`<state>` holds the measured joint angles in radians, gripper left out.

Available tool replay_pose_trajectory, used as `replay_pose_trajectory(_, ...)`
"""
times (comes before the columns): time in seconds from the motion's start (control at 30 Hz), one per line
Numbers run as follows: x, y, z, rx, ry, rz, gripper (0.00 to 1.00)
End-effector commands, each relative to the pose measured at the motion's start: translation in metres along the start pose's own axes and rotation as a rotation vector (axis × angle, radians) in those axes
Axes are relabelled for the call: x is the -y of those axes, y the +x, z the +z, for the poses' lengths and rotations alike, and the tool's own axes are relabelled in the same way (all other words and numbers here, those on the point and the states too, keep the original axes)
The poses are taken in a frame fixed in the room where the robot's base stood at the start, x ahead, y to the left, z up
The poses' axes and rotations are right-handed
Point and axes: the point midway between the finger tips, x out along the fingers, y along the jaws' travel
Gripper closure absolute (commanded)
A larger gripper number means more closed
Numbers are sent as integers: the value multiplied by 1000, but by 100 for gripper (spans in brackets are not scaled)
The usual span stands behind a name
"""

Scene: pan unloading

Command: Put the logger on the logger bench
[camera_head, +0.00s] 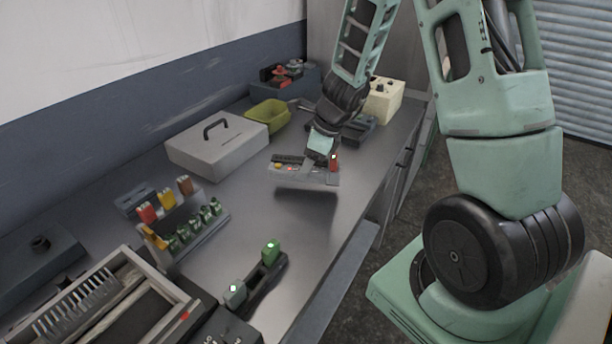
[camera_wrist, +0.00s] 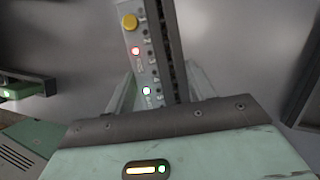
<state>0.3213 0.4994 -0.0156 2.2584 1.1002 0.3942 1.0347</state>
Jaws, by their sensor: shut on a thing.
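My gripper (camera_head: 318,165) is shut on a slim grey device, which I take to be the logger (camera_head: 300,173). The logger has a yellow button, small lit lamps and a dark slotted strip along one edge. It is held level above the grey metal worktop (camera_head: 330,205), with its shadow below it and apart from it. In the wrist view the logger (camera_wrist: 147,68) stands out between the finger pads of my gripper (camera_wrist: 155,90); its near end is hidden by the gripper body. I cannot tell which surface is named the logger bench.
A grey lidded case (camera_head: 217,145) and a yellow-green bin (camera_head: 268,115) stand behind. A rack with colored pieces (camera_head: 190,230), a dark stand with a green-lit piece (camera_head: 262,280) and a wooden-edged tray (camera_head: 165,290) are nearer. A cream box (camera_head: 383,100) stands at the far end. The worktop's middle is clear.

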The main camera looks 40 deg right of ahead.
Motion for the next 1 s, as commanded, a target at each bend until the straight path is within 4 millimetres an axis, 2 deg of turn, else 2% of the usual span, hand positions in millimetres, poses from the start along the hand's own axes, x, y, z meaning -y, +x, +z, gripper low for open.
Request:
replay_pose_trajectory(0.1, 0, 18, -8, -1, 2, 2, 69)
replay_pose_trajectory(0.2, 0, 29, -12, 1, 2, 2, 69)
replay_pose_trajectory(0.63, 0, 35, -14, 0, -1, 1, 69)
replay_pose_trajectory(0.67, 0, 35, -14, 0, -1, 1, 43)
replay_pose_trajectory(0.73, 0, 34, -14, 0, -1, 1, 24)
replay_pose_trajectory(1.0, 0, 33, -14, 0, -1, 1, 24)
